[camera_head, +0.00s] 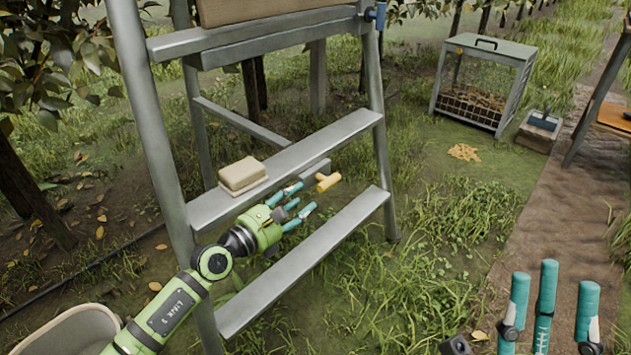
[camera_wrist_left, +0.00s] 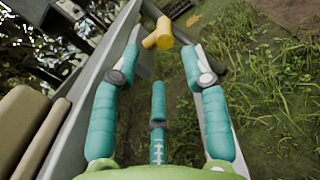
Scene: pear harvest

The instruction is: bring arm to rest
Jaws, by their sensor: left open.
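My left gripper (camera_head: 300,200) is open and empty at the grey ladder (camera_head: 350,132), between two of its steps. Its teal fingers are spread apart, as the left wrist view (camera_wrist_left: 161,50) also shows. A yellow mallet-like piece (camera_head: 328,182) lies just beyond the fingertips and shows between them in the left wrist view (camera_wrist_left: 157,35). The gripper does not hold it; what it rests on is unclear. My right gripper (camera_head: 552,277) is at the bottom right of the head view, its fingers pointing up, apart and empty.
A beige block (camera_head: 242,175) sits on a ladder step beside my left gripper. A pale bin (camera_head: 75,325) is at the bottom left. A wire-sided cage (camera_head: 483,83) and a small box (camera_head: 538,130) stand at the back right. Grass right of the ladder is open.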

